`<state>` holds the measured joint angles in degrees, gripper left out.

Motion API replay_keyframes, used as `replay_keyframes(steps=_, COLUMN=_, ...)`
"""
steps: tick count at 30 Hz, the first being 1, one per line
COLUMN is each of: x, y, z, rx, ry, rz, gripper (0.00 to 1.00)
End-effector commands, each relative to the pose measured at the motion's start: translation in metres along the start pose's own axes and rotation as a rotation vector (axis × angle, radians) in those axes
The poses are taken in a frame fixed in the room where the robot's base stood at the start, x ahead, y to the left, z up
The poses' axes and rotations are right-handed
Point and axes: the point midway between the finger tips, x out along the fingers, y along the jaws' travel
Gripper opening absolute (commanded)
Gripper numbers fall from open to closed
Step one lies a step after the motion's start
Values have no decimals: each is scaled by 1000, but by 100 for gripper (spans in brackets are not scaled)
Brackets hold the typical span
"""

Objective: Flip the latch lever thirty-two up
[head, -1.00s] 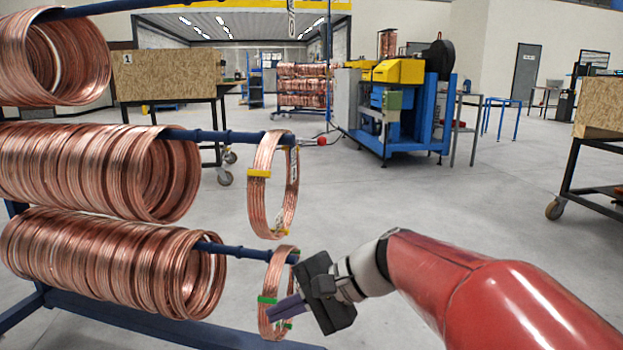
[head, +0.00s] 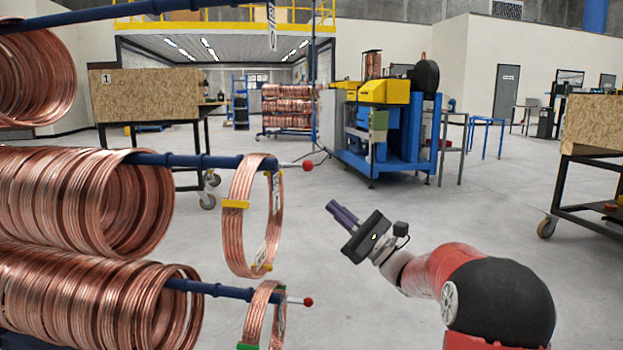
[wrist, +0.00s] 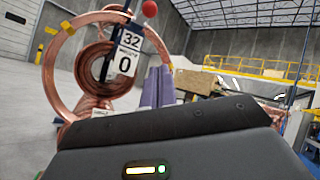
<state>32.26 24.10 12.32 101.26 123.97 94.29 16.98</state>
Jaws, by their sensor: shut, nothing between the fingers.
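Latch lever thirty-two, a thin rod with a red ball knob (wrist: 149,9), is at the end of a blue rack arm beside a plate (wrist: 127,48) reading "32" above "0". It appears to be the upper lever (head: 307,165) in the head view, judging by the yellow tape on its copper coil (head: 238,235). That lever sticks out about level. My gripper (head: 337,210) is shut and empty, right of and a little below this knob, clear of it. Its purple fingers (wrist: 156,86) point toward the rack and show below the knob in the wrist view.
A second red-knobbed lever (head: 308,302) sticks out on the lower blue arm, with a green-taped coil (head: 256,315). Larger copper coils (head: 80,205) fill the rack at left. Open floor (head: 400,215) lies around my gripper. Blue and yellow machinery (head: 385,125) stands well behind.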

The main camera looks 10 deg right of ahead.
Motion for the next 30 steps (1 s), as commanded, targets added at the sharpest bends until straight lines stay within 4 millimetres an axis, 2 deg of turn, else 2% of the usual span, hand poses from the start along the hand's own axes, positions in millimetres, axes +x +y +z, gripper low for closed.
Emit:
replay_keyframes(steps=5, x=3, y=1, z=0, rx=0, ry=1, rz=2, gripper=0)
replay_keyframes(steps=8, x=12, y=1, z=0, rx=0, ry=1, rz=3, gripper=0)
replay_keyframes(steps=21, x=101, y=2, z=0, rx=0, ry=0, rz=4, gripper=0)
replay_keyframes(steps=25, x=94, y=1, z=19, rx=-4, ry=3, rz=2, gripper=0)
replay_keyframes(steps=30, x=88, y=1, z=34, rx=-1, ry=3, rz=2, gripper=0)
